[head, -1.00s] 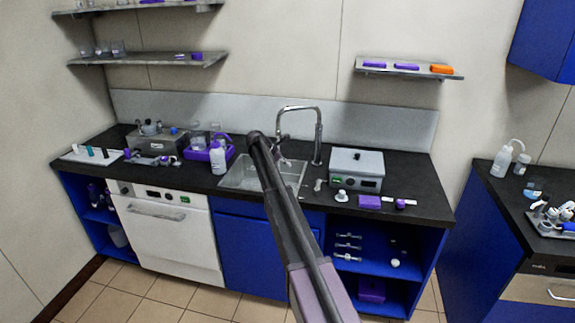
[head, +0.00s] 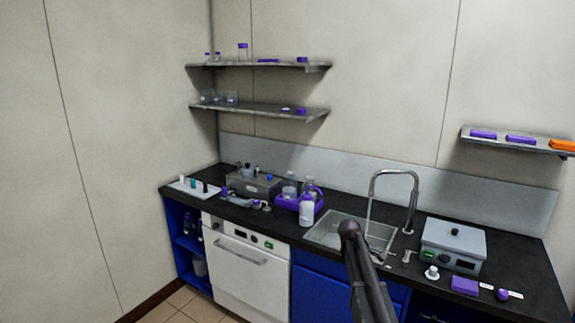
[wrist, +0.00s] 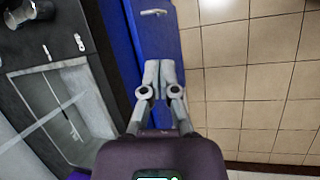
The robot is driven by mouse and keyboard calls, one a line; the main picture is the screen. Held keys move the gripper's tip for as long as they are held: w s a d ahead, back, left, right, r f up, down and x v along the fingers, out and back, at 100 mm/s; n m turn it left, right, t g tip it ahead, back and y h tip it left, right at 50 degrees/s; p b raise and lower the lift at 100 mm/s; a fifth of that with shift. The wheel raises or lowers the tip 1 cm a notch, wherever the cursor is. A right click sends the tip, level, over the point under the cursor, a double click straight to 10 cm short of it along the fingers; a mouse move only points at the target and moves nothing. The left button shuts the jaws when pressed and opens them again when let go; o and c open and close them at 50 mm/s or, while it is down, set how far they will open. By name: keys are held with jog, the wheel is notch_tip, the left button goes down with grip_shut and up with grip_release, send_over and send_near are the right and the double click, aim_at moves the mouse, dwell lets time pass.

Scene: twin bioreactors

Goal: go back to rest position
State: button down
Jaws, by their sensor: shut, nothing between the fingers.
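My gripper (wrist: 158,82) shows in the wrist view with its two fingers together and nothing between them. It hangs in the air in front of the blue cabinet front (wrist: 160,38) below the counter. In the head view my arm rises at the lower middle, in front of the sink (head: 330,232); the gripper's fingers cannot be made out there. The sink also shows at the left of the wrist view (wrist: 35,95).
The dark counter (head: 400,275) carries a grey instrument (head: 453,248), a purple tray (head: 290,204) with bottles, and a curved faucet (head: 412,195). A white appliance (head: 240,280) stands below. Shelves hang on the wall. The tiled floor (wrist: 240,80) beside my gripper is clear.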

jog(key=s+a+m+y, duration=0.2)
jog(key=s+a+m, duration=0.2)
jog(key=s, duration=1)
jog(key=s+a+f+m+y, duration=0.1)
jog(key=s+a+m+y, duration=0.2)
jog(key=s, duration=1.1)
jog(key=a+m, duration=0.2)
jog(key=a, duration=0.2)
jog(key=shift+s, duration=0.2)
jog(key=c, duration=0.5)
grip_release()
jog(key=shift+c, duration=0.2)
jog(key=shift+f, duration=0.1)
jog(key=shift+s, duration=0.15)
